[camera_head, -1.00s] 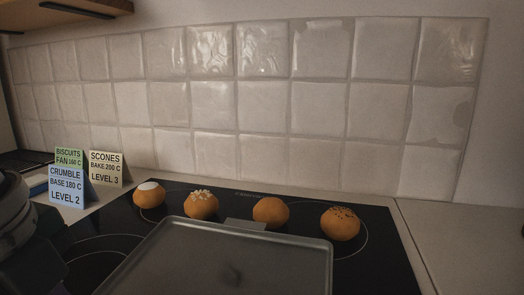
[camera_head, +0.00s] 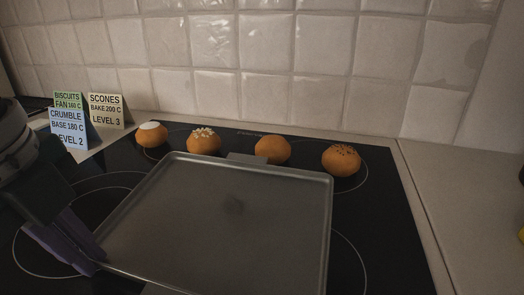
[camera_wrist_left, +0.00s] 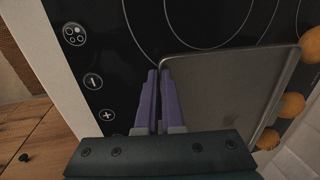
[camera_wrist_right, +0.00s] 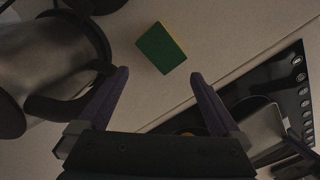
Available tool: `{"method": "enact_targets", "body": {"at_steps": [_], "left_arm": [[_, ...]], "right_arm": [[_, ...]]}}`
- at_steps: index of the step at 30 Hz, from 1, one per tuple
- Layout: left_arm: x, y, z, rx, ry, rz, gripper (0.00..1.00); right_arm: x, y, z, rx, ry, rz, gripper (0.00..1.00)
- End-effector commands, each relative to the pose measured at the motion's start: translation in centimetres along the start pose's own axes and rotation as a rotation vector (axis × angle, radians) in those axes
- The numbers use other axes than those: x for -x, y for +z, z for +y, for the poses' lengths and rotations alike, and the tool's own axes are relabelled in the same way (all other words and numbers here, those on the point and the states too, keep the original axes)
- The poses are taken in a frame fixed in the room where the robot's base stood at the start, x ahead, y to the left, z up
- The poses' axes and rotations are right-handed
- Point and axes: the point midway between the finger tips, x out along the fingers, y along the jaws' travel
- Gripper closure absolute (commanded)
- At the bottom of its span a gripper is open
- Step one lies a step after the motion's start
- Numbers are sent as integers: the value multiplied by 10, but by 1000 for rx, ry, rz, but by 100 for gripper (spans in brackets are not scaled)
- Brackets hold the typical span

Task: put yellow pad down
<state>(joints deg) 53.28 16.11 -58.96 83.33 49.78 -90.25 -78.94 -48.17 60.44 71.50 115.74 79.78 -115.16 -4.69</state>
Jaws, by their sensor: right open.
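The yellow pad (camera_wrist_right: 161,48), a block with a broad green face and a thin yellow edge, lies on the pale counter in the right wrist view. My left gripper (camera_head: 88,255) is at the near left corner of the grey baking tray (camera_head: 215,215). Its purple fingers (camera_wrist_left: 157,72) are close together on the tray's rim.
The tray lies over the black hob (camera_head: 385,220), with several buns (camera_head: 341,160) behind it. Recipe cards (camera_head: 68,127) stand at the left. A metal jug with a dark handle (camera_wrist_right: 45,65) stands left of the pad.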

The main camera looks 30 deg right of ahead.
Motion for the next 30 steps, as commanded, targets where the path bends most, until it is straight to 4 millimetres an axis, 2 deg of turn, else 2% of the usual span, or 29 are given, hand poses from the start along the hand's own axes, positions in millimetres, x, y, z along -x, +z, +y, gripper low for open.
{"method": "enact_targets", "body": {"at_steps": [3,6,12,16,24,30], "left_arm": [[-2,-1,1,0,4,2,100],[-2,-1,1,0,4,2,100],[-2,-1,1,0,3,2,100],[-2,-1,1,0,3,2,100],[-2,-1,1,0,3,2,100],[-2,-1,1,0,3,2,100]], "right_arm": [[-1,0,0,286,0,0,0],[-1,0,1,494,0,0,0],[-1,0,1,742,-1,0,0],[-9,0,1,792,-2,3,0],[-55,1,0,797,-5,-2,0],[-72,0,0,797,-2,-1,0]]}}
